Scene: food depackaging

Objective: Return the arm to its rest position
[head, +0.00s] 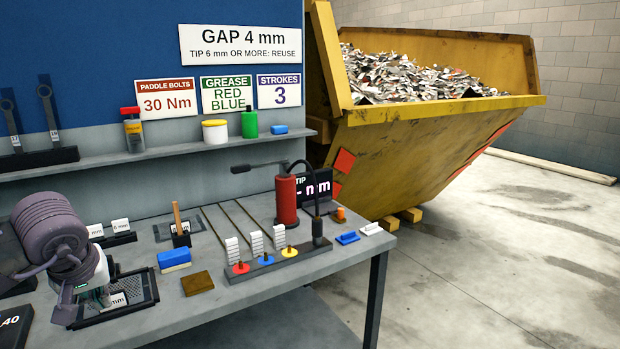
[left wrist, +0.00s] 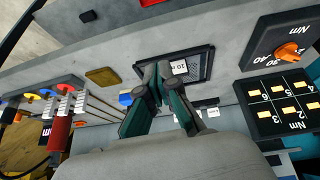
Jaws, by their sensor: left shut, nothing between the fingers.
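My left arm comes in from the left in the head view. Its gripper (head: 104,299) is low over a dark mesh-bottomed tray (head: 150,287) on the bench. In the left wrist view the two green-and-grey fingers (left wrist: 165,82) meet at their tips, shut and empty. A white labelled block (left wrist: 179,67) lies in the tray, just beyond the fingertips and partly behind them. I cannot tell whether the fingertips touch it. My right gripper is in neither view.
The bench holds a blue-and-white sponge-like block (head: 174,260), a brown pad (head: 197,283), a red cylinder (head: 286,200) and a rack with coloured discs (head: 266,259). A torque dial box (left wrist: 283,45) is near the gripper. A yellow skip (head: 420,150) stands beyond.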

